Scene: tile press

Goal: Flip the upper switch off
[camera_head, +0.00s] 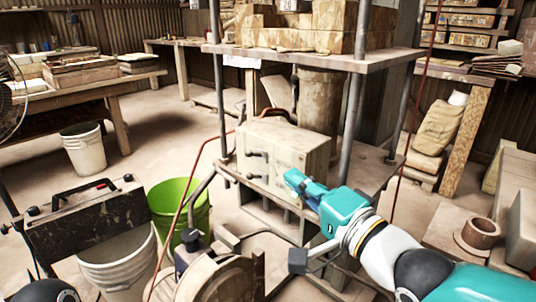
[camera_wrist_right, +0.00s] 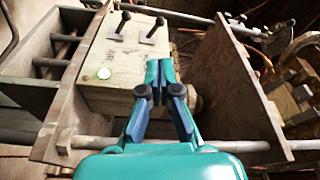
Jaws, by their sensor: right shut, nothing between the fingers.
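A worn, pale switch box (camera_head: 285,140) stands on the press frame's shelf. On its left-hand face in the head view are two dark levers, the upper switch (camera_head: 256,154) and a lower switch (camera_head: 252,177). The right wrist view shows the box (camera_wrist_right: 105,55) with two black levers, one (camera_wrist_right: 123,20) beside the other (camera_wrist_right: 153,30); I cannot tell there which is upper. My right gripper (camera_head: 289,175) is shut and empty, in front of the box's right part. In the wrist view its fingertips (camera_wrist_right: 160,66) overlap the box's edge, apart from the levers.
A metal post (camera_head: 222,100) and a red cable (camera_head: 196,165) stand left of the box. A shelf loaded with bricks (camera_head: 295,25) is above it. A green bucket (camera_head: 180,208) and white buckets (camera_head: 84,150) stand on the left. The floor between them is partly clear.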

